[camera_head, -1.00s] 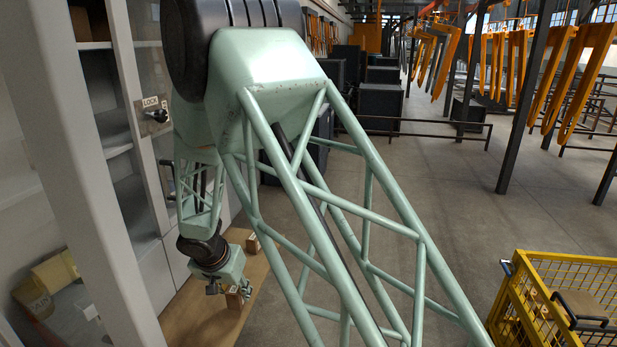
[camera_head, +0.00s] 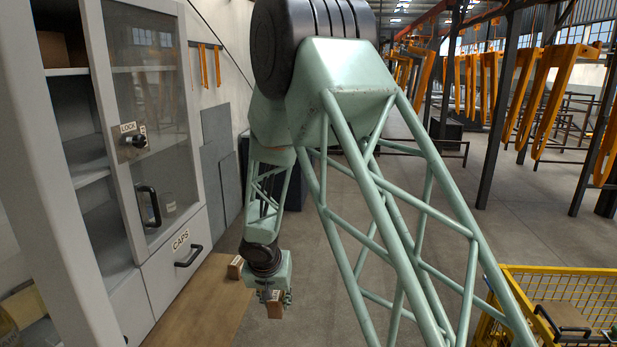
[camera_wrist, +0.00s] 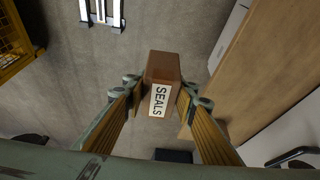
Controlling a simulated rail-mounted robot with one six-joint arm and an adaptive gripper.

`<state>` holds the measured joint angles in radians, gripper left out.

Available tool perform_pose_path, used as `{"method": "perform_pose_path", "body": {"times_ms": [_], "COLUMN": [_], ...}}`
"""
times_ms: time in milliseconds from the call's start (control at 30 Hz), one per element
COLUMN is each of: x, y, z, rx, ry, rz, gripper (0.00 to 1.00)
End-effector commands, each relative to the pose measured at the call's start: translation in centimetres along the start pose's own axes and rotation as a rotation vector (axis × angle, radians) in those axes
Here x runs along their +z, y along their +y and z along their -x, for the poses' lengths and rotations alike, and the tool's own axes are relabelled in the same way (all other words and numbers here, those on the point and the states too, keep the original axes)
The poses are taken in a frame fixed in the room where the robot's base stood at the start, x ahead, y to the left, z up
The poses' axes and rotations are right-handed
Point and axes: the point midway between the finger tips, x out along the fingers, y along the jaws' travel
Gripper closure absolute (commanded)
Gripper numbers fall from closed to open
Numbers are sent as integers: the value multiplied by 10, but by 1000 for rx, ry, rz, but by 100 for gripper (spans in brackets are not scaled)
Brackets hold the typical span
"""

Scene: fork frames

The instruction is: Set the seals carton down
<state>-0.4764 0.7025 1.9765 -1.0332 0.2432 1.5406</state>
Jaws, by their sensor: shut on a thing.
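The seals carton (camera_wrist: 161,70) is a small brown box with a white SEALS label facing my wrist camera. My gripper (camera_wrist: 160,92) is shut on it, with a finger on each side. In the head view my gripper (camera_head: 273,294) points down and the carton (camera_head: 275,309) hangs below it. The carton appears to be off the right side of the wooden bench (camera_head: 205,300), with grey floor behind it. Its height above the floor cannot be told.
Another small brown carton (camera_head: 236,267) stands near the bench's far right edge. A grey cabinet with a CAPS drawer (camera_head: 183,250) lines the left. A yellow mesh cage (camera_head: 560,283) stands at the lower right. Open floor (camera_head: 335,215) lies beyond my arm.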

Motion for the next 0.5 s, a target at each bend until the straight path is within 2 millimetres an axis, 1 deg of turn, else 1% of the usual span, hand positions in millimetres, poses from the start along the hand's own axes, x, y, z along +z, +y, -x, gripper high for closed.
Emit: {"method": "perform_pose_path", "body": {"times_ms": [33, 500], "x": [-5, -29], "y": [12, 103], "z": [-1, -3], "rx": [1, -4], "ry": [0, 0], "rz": [-1, 16], "gripper": [87, 87]}}
